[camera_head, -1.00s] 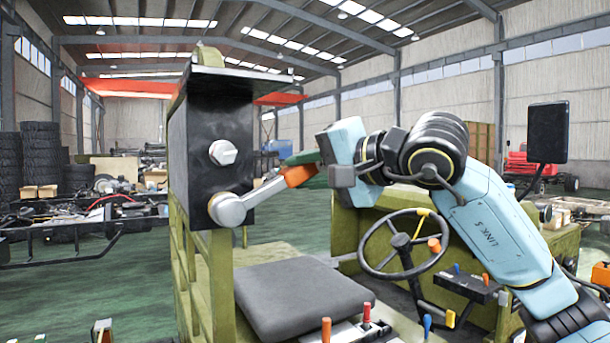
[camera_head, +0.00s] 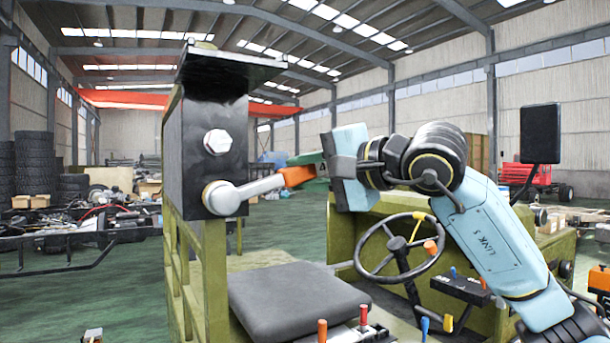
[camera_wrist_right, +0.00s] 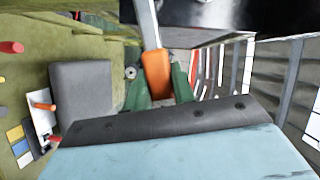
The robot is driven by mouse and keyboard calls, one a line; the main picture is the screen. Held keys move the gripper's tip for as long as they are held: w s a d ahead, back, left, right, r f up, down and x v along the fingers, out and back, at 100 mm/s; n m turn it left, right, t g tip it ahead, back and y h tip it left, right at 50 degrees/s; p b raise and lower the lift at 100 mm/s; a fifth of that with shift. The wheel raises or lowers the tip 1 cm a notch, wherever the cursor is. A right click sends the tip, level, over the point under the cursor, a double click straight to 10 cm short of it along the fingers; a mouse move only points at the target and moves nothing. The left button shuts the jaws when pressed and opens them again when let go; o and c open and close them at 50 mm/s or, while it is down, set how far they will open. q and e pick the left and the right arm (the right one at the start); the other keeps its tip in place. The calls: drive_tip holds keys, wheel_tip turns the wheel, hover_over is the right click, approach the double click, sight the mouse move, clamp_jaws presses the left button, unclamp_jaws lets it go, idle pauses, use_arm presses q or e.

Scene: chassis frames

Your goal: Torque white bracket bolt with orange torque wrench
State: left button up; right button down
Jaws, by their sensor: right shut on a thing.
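The torque wrench (camera_head: 262,186) has a silver shaft and an orange grip. Its round head (camera_head: 222,198) sits at the lower part of the black box face (camera_head: 186,120), covering whatever is under it. A white hex bolt (camera_head: 217,142) shows bare on the face above the wrench head. My right gripper (camera_head: 306,166) is shut on the wrench's orange grip, right of the box. In the right wrist view, its green fingers (camera_wrist_right: 160,92) flank the orange grip (camera_wrist_right: 156,72), and the shaft runs up to the dark box. My left gripper is not in view.
Below the wrench are a dark seat (camera_head: 290,296) and levers with coloured knobs. A steering wheel (camera_head: 402,247) stands below my right arm. Olive rails (camera_head: 190,270) support the box. A black mirror (camera_head: 541,133) stands at right.

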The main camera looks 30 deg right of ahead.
drive_tip(key=shift+d+f+m+t+y+b, duration=0.2)
drive_tip(key=shift+f+m+b, duration=0.45)
drive_tip(key=shift+b, duration=0.8)
drive_tip(key=shift+d+f+m+t+y+b, duration=0.15)
drive_tip(key=shift+f+m+b, duration=0.5)
drive_tip(key=shift+b, duration=0.75)
drive_tip(key=shift+a+f, duration=0.1)
drive_tip(key=shift+f, duration=0.05)
drive_tip(key=shift+f+b, duration=0.2)
drive_tip(key=shift+b, duration=0.25)
drive_tip(key=shift+r+p, duration=0.55)
drive_tip(key=shift+p, duration=0.25)
drive_tip(key=shift+a+r+n+p, duration=0.1)
drive_tip(key=shift+r+n+p, duration=0.75)
drive_tip(key=shift+p, duration=0.65)
drive_tip(key=shift+s+f, duration=0.15)
drive_tip(key=shift+s, duration=0.05)
